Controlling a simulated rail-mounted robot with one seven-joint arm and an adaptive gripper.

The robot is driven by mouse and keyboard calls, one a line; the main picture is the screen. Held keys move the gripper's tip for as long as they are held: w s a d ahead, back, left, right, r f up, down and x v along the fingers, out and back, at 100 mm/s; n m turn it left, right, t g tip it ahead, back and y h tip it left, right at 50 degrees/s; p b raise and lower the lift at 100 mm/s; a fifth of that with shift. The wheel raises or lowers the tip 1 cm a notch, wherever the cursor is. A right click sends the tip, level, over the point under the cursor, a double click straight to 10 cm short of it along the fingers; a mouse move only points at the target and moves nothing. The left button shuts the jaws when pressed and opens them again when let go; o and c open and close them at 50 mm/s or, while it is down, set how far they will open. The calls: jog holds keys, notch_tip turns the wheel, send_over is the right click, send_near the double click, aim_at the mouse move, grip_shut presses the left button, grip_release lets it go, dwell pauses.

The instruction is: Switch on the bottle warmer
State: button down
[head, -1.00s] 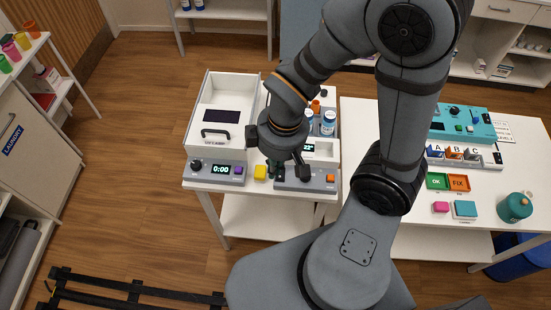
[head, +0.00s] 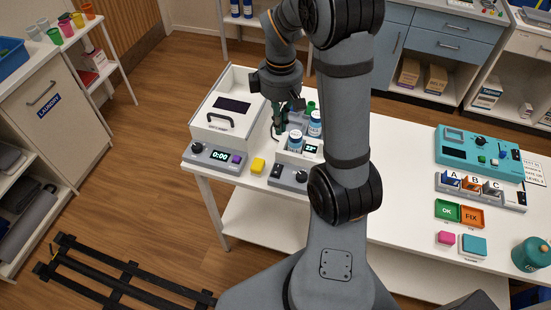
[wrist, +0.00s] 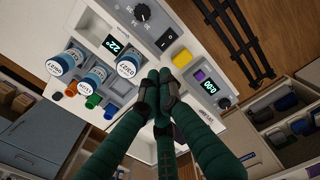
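My gripper (head: 277,126) is above the table between the white lidded box and the bottles. In the wrist view my gripper (wrist: 160,82) has its dark green fingers together and empty, pointing toward the warmer's edge, apart from the switch. My arm hides the warmer's right end.
The white box (head: 225,110) with a 0:00 timer stands left of the warmer. A yellow block (head: 258,165) sits between their panels. Labelled bottles (head: 295,141) stand upright close to my gripper. A teal device (head: 478,152) is on the right table.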

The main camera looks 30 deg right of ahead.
jog(key=p, duration=0.1)
send_near(280, 164)
jog(key=shift+n, duration=0.3)
jog(key=f, duration=0.6)
jog(key=shift+w+f, duration=0.2)
jog(key=shift+f, duration=0.2)
jog(key=shift+d+f+b, duration=0.1)
jog(key=shift+f+b, duration=0.75)
jog(key=shift+b, duration=0.25)
jog(key=shift+s+r, duration=0.15)
jog(key=shift+r, duration=0.05)
